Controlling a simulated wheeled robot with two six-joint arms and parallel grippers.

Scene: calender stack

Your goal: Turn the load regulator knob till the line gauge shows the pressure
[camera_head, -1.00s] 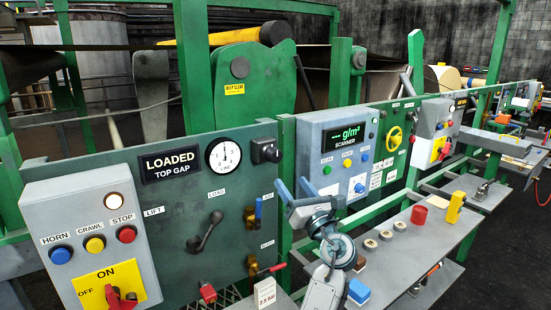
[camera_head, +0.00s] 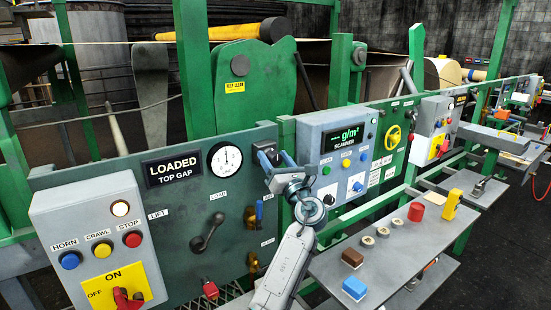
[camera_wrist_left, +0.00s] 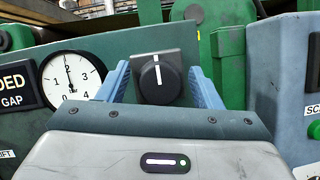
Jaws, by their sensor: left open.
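The load regulator knob (camera_head: 265,153) is black with a white line on a dark square plate. In the left wrist view the knob (camera_wrist_left: 158,80) has its line nearly upright. My left gripper (camera_head: 276,172) is open, its blue fingers just in front of the knob. In the wrist view the fingers of the left gripper (camera_wrist_left: 159,84) stand either side of the knob, with gaps showing; depth contact cannot be told. The round white line gauge (camera_head: 225,159) is left of the knob. In the wrist view the gauge (camera_wrist_left: 70,84) has its needle near the top, around 2. My right gripper is not in view.
A LOADED TOP GAP display (camera_head: 172,168) is left of the gauge. The grey scanner box (camera_head: 338,150) stands close right of the knob. A lever (camera_head: 207,232) and a blue-handled valve (camera_head: 259,213) are below. A shelf (camera_head: 400,252) with small items is at right.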

